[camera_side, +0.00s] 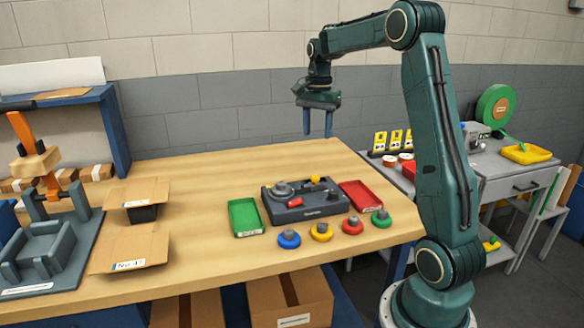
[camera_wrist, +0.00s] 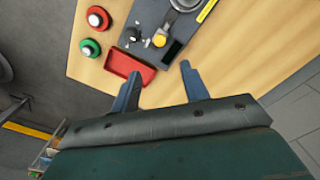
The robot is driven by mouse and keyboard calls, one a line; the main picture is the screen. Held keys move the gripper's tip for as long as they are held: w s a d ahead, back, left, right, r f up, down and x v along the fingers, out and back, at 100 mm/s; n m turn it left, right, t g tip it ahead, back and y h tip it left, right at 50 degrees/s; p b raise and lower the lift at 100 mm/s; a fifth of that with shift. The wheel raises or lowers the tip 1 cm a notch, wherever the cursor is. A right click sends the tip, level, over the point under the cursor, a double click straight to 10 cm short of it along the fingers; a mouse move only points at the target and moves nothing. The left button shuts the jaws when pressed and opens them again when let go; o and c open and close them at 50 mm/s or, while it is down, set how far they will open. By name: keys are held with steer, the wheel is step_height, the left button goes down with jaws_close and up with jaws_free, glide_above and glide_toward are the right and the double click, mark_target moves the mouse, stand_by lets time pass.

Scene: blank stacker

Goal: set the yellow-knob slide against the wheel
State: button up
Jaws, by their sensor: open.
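The dark grey machine block (camera_side: 305,205) lies on the wooden bench. Its yellow knob (camera_side: 315,179) is near the back edge; the knob also shows in the wrist view (camera_wrist: 160,40). A round metallic wheel (camera_side: 282,189) sits on the block's left part, and part of a round metal piece shows at the top of the wrist view (camera_wrist: 184,4). I cannot tell how wide the gap is between the slide and the wheel. My gripper (camera_side: 318,134) is above and behind the block, fingers down, apart and empty. Its two fingers also show in the wrist view (camera_wrist: 158,82).
A green tray (camera_side: 245,217) lies left of the block and a red tray (camera_side: 362,196) right of it. Several coloured round pieces with grey knobs, such as the blue one (camera_side: 289,239), line the front edge. A red piece (camera_side: 295,202) is on the block.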

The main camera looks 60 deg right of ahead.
mark_target(316, 176)
steer(key=shift+f, duration=6.85)
